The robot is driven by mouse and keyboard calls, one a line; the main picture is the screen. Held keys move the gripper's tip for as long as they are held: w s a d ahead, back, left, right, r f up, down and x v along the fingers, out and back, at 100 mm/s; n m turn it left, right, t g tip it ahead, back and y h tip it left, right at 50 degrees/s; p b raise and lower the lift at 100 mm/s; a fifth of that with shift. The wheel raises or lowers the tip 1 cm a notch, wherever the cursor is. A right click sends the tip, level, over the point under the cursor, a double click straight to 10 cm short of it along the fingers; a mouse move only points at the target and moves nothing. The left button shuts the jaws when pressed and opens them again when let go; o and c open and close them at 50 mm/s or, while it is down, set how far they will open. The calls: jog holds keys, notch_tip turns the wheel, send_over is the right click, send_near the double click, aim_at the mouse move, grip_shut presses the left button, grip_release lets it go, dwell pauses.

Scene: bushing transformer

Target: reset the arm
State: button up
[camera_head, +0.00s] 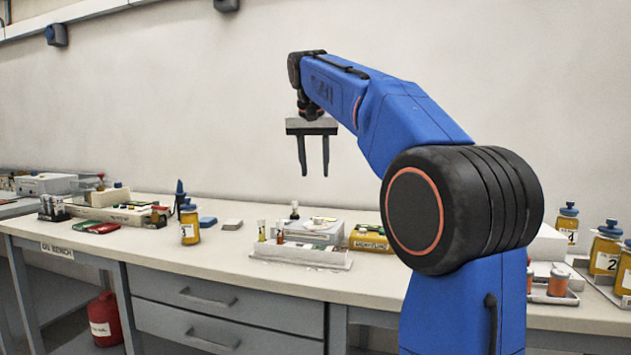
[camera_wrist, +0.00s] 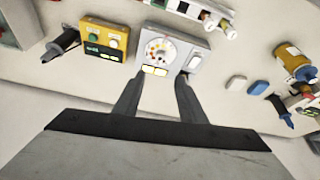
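My gripper (camera_head: 314,156) hangs from the end of my raised blue arm, pointing down above the back of the bench. Its two dark fingers are apart with nothing between them. In the wrist view my gripper (camera_wrist: 155,95) shows the same two fingers spread, with a gap between their tips. Beyond the tips, well below, lies a white device with a round dial (camera_wrist: 168,50) on the bench top. The gripper touches nothing.
The bench (camera_head: 215,255) carries a yellow bottle (camera_head: 189,222) at left, a white tray (camera_head: 300,256) with small parts in the middle, and several bottles (camera_head: 606,250) at right. A red canister (camera_head: 104,318) stands under the bench. Air around the gripper is clear.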

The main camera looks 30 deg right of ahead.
jog(key=shift+s+a+r, duration=0.1)
jog(key=shift+s+r, duration=0.1)
jog(key=shift+r, duration=0.35)
jog(key=s+a+f+n+y, duration=0.1)
jog(key=s+a+f, duration=0.3)
jog(key=s+f, duration=0.7)
jog(key=s+a+f+n, duration=0.3)
jog(key=s+f, duration=0.9)
jog(key=f, duration=0.4)
jog(key=s+a+f+n+t+y, duration=0.1)
jog(key=s+a+f+n, duration=0.2)
jog(key=s+f, duration=0.9)
jog(key=shift+s+a+f+y, duration=0.3)
jog(key=shift+a+f, duration=0.4)
jog(key=shift+a, duration=0.45)
